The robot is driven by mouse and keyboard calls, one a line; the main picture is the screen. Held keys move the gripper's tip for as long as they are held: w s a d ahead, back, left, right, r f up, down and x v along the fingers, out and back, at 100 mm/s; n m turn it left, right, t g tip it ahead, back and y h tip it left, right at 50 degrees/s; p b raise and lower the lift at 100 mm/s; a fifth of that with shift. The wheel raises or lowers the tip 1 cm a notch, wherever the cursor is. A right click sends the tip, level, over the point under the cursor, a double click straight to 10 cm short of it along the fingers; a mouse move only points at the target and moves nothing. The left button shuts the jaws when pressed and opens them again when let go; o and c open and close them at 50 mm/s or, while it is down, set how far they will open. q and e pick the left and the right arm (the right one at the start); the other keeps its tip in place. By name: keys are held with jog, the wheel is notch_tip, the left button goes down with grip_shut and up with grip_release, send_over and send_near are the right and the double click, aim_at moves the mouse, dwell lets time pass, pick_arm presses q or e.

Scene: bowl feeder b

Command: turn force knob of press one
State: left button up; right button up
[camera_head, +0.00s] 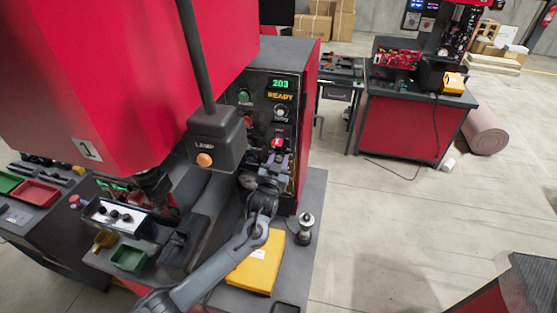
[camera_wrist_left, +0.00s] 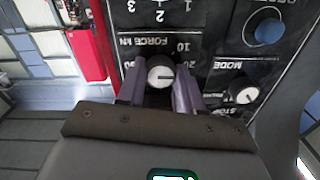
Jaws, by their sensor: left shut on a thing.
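Press one (camera_head: 90,80) is the big red machine at the left, marked with a 1. Its black control panel (camera_head: 262,97) carries a green display reading 203 and READY. In the left wrist view the force knob (camera_wrist_left: 160,68), dark with a pale face and pointer mark, sits under upside-down FORCE kN lettering. My left gripper (camera_wrist_left: 159,90) has its two purple-grey fingers on either side of this knob, shut on it. In the head view my left gripper (camera_head: 274,166) is at the panel's lower part and hides the knob. My right gripper is not in view.
A MODE knob (camera_wrist_left: 243,90) sits beside the force knob on the panel. A hanging lamp box (camera_head: 217,138) is left of my arm. A yellow box (camera_head: 258,262) and a small metal-and-black part (camera_head: 305,228) stand on the bench below.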

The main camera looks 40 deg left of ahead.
pick_arm(q)
jog(key=m+p, duration=0.2)
jog(key=m, duration=0.2)
jog(key=shift+r+p, duration=0.1)
jog(key=shift+p, duration=0.3)
jog(key=shift+m+p, duration=1.1)
jog(key=shift+m, duration=1.1)
jog(key=o, duration=1)
jog(key=shift+o, duration=0.2)
